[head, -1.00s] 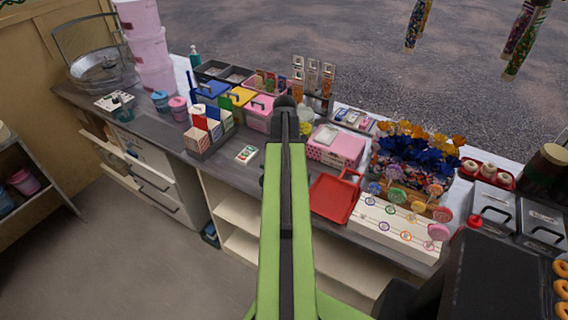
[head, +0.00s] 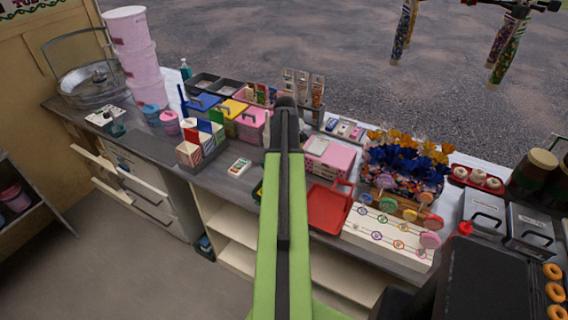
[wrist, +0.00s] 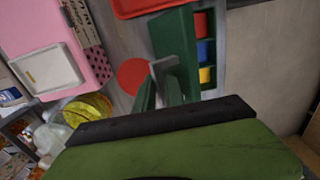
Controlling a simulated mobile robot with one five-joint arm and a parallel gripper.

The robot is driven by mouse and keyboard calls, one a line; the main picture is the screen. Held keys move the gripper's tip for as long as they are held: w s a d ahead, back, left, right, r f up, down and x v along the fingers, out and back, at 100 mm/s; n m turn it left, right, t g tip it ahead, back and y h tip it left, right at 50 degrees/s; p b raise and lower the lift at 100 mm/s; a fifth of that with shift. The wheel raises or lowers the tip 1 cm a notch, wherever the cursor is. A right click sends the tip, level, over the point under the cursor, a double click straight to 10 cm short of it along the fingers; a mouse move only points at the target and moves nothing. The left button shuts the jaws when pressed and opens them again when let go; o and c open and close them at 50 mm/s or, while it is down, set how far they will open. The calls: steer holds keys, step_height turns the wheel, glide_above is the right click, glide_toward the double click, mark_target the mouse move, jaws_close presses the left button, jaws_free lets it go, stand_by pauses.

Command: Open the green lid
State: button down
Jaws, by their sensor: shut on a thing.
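The green lid (wrist: 172,32) shows in the wrist view, beside a dark green box (wrist: 222,50) whose red, blue and yellow compartments are uncovered. I cannot tell whether the lid is tilted or slid aside. A grey bar, apparently its handle (wrist: 163,62), sits near my fingertips. My gripper (wrist: 160,86) is shut on this handle. In the head view my arm hides the gripper and most of the box; only a dark green edge (head: 257,191) shows left of the arm.
A red tray (head: 327,208) and a pink box (head: 329,157) stand right of my arm. A small white pack (head: 239,167) lies to its left. In the wrist view a red disc (wrist: 132,75) and a yellow round thing (wrist: 88,107) lie close to my gripper.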

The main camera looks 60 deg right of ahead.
steer(key=shift+d+f+b, duration=0.3)
steer(key=shift+d, duration=0.5)
steer(key=shift+d+f+b, duration=0.3)
steer(key=shift+d, duration=0.55)
steer(key=shift+d+f+b, duration=0.3)
steer(key=shift+d, duration=0.5)
steer(key=c, duration=1.4)
jaws_free()
step_height(320, 180, up, 13)
steer(key=p, duration=1.3)
